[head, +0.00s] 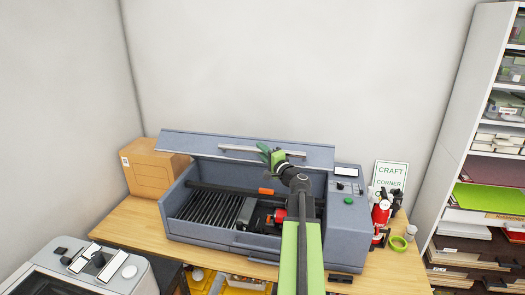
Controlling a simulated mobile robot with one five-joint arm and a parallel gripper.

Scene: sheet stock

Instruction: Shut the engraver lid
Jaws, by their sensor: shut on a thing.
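The engraver (205,233) is a blue-grey box on the wooden table. Its lid (185,144) is partly raised, hinged at the back, with a wide gap showing the dark slatted bed (203,208) inside. A pale bar handle (237,149) runs along the lid. My gripper (268,153), with green fingers, is at the middle of this handle and shut on it. My green and black arm reaches up from the front over the engraver and hides part of the opening's right side. The exact finger contact is small and partly hidden.
A cardboard box (150,170) stands left of the engraver. At its right are a red bottle (381,213), a green tape ring (398,244) and a craft sign (391,174). Another grey machine (85,275) is at the front left. Shelves (458,130) stand at the right.

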